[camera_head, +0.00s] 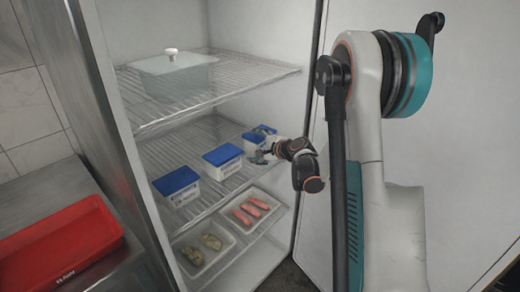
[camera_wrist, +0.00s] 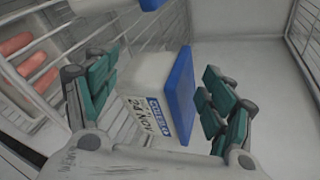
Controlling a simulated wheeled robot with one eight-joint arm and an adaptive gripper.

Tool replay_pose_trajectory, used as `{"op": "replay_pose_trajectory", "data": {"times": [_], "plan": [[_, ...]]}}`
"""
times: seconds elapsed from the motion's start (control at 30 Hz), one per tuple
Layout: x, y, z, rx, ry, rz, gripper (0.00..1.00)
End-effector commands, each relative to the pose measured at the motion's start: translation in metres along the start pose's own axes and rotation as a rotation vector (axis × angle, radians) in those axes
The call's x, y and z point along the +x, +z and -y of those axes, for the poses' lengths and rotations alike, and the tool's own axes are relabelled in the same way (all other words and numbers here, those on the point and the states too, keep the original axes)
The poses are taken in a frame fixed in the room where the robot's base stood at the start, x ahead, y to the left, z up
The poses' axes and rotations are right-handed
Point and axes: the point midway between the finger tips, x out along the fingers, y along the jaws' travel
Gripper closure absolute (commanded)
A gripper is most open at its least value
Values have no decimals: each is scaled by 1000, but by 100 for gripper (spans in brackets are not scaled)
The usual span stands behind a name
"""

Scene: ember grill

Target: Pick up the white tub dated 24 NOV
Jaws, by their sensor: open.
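The white tub dated 24 NOV (camera_wrist: 145,85) has a blue lid and a label that shows sideways in the wrist view. In the head view it appears to be the far right tub (camera_head: 259,133) on the middle shelf, partly hidden by my gripper (camera_head: 263,153). In the wrist view my gripper (camera_wrist: 160,75) is open, with green finger pads on either side of the tub, one by its body and one by its lid. Gaps show between pads and tub, and I cannot tell any contact.
Two similar blue-lidded tubs, the middle one (camera_head: 223,160) and the left one (camera_head: 177,186), share the wire shelf (camera_head: 205,205). A lidded container (camera_head: 175,75) is above; trays of sausages (camera_head: 250,212) and pale food (camera_head: 203,250) are below. A red tray (camera_head: 60,245) is outside, left.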

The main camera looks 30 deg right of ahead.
Motion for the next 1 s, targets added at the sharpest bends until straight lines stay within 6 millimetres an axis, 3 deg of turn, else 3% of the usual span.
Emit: {"op": "replay_pose_trajectory", "data": {"times": [0.27, 0.5, 0.57, 1.0], "plan": [[1, 0, 0, 0, 0, 0, 24], [1, 0, 0, 0, 0, 0, 76], [1, 0, 0, 0, 1, 0, 86], [0, -1, -4, -3, 6, 0, 87]]}}
